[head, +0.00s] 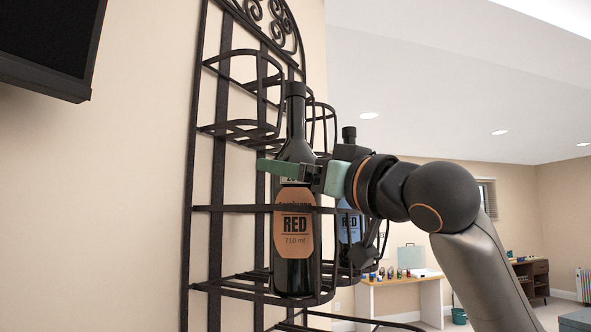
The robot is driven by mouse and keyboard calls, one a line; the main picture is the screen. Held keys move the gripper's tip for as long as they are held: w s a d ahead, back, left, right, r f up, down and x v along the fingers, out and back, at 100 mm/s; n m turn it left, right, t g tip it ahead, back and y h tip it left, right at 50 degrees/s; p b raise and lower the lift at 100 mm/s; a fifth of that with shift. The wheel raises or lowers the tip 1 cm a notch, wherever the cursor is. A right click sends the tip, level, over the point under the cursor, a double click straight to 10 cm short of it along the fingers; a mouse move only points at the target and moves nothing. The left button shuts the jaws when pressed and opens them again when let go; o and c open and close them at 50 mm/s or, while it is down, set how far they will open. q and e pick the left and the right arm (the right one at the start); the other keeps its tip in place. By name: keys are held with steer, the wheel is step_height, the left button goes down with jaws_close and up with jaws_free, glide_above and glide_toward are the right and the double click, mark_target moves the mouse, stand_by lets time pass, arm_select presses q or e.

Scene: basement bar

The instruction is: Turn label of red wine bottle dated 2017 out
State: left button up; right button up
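A dark wine bottle (295,262) stands upright in a rack ring in the head view. Its orange label (295,225) reads "RED" and "710 ml" and faces me. I cannot read a year on it. My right gripper (298,171) comes in from the right at the bottle's shoulder. One green finger lies across the front of the bottle; the other finger's place is unclear, so I cannot tell whether it grips. A second dark bottle (349,133) with a blue "RED" label (350,227) stands behind to the right, partly hidden by my arm. My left gripper is not in view.
The black metal wall rack (189,240) has curved bars around the bottles. Its upper holder (243,52) looks empty. A dark screen (50,45) hangs at the upper left. A white desk (400,284) stands far back on the right.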

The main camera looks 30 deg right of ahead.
steer(key=c, duration=0.4)
steer(key=shift+n+g+y, duration=0.85)
steer(key=shift+n+y, duration=0.2)
steer(key=shift+y, duration=0.65)
steer(key=shift+n+g+y, duration=0.9)
steer(key=shift+n+y, duration=0.1)
steer(key=shift+y, duration=0.7)
steer(key=shift+n+g+y, duration=0.85)
steer(key=shift+n+y, duration=0.2)
steer(key=shift+y, duration=0.65)
steer(key=o, duration=1)
steer(key=shift+a, duration=0.1)
steer(key=shift+m+t+h, duration=0.85)
steer(key=shift+m+h, duration=0.2)
steer(key=shift+h, duration=0.6)
steer(key=shift+m+t+h, duration=0.9)
steer(key=shift+m+h, duration=0.1)
steer(key=shift+h, duration=0.6)
steer(key=shift+m+t+h, duration=0.85)
steer(key=shift+m+h, duration=0.2)
steer(key=shift+h, duration=0.6)
